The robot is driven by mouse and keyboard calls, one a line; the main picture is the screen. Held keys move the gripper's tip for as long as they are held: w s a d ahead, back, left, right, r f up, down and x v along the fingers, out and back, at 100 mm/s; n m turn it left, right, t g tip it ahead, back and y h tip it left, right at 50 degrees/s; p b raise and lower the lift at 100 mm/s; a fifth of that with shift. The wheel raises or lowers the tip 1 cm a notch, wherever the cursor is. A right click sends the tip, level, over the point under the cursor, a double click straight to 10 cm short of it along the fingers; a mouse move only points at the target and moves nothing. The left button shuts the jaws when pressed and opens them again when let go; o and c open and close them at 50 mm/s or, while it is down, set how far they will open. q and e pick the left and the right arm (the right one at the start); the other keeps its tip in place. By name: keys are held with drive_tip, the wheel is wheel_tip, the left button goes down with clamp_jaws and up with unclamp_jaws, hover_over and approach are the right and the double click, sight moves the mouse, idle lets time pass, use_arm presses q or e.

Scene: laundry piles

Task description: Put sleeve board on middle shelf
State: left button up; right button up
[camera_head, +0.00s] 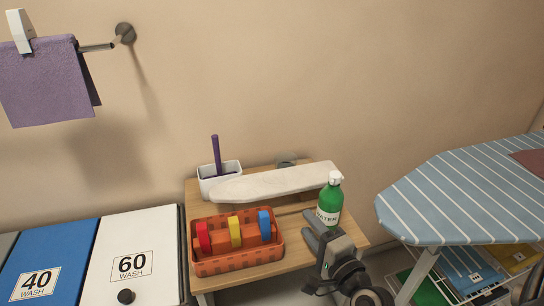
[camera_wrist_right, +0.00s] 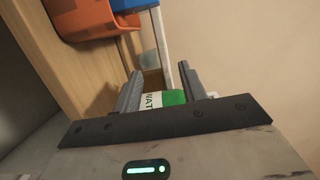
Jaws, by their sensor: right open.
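The sleeve board (camera_head: 270,183) is a long, pale, padded board. It lies across the back of a small wooden table (camera_head: 290,262) in the head view. My right gripper (camera_head: 319,232) is open over the table's front right corner, in front of the green water bottle (camera_head: 329,200). In the right wrist view the open fingers (camera_wrist_right: 160,85) stand either side of the bottle (camera_wrist_right: 172,98); I cannot tell whether they touch it. A pale strip (camera_wrist_right: 161,45) beyond may be the board's edge. My left gripper is out of view. I cannot tell which surface is the middle shelf.
An orange basket (camera_head: 238,266) with red, yellow and blue items stands in front of the board. A white holder (camera_head: 218,170) with a purple stick is behind it. A striped ironing board (camera_head: 450,195) with coloured trays (camera_head: 470,268) beneath is at right; wash bins (camera_head: 130,250) are at left.

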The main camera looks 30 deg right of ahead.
sight(285, 193)
drive_tip(key=shift+s+d+r, duration=0.1)
drive_tip(key=shift+d, duration=0.05)
drive_tip(key=shift+w+r, duration=0.1)
drive_tip(key=shift+w, duration=0.15)
drive_tip(key=w, duration=0.6)
drive_tip(key=w+p, duration=0.1)
drive_tip(key=w, duration=0.2)
drive_tip(key=shift+w+d, duration=0.25)
drive_tip(key=shift+w, duration=0.1)
drive_tip(key=shift+w+d, duration=0.2)
drive_tip(key=shift+w, duration=0.7)
drive_tip(key=shift+w+d, duration=0.15)
drive_tip(key=shift+w, duration=0.7)
drive_tip(key=shift+w+d, duration=0.2)
drive_tip(key=shift+w, duration=0.7)
clamp_jaws()
